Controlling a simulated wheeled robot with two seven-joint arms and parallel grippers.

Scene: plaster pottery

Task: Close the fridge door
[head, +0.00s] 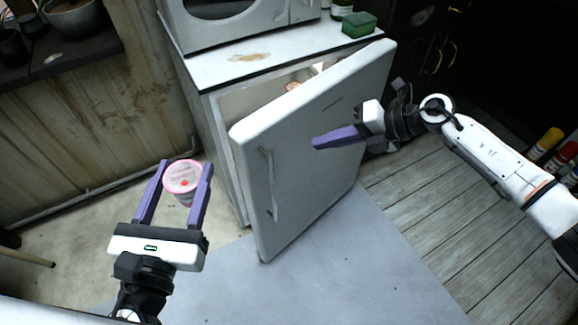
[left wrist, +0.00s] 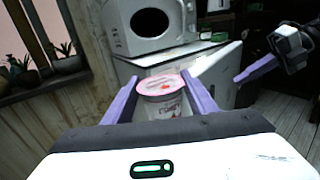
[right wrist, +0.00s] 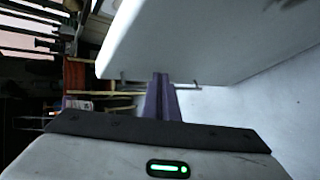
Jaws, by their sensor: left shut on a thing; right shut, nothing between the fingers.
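The white fridge door (head: 310,140) stands partly open in the head view, with its long handle (head: 269,185) on the front face. A lit interior shows through the gap behind its top edge. My right gripper (head: 316,143) is shut and empty, its fingers in front of the door's outer face; I cannot tell whether they touch it. The door (right wrist: 200,40) also shows beside the fingers in the right wrist view. My left gripper (head: 178,172) is shut on a pink-lidded yogurt cup (head: 183,178), held left of the fridge and apart from it. The cup (left wrist: 162,95) also shows in the left wrist view.
A dark shelf with pots (head: 72,17) is at the upper left. Several coloured bottles (head: 545,143) stand at the far right. The floor before the door is clear.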

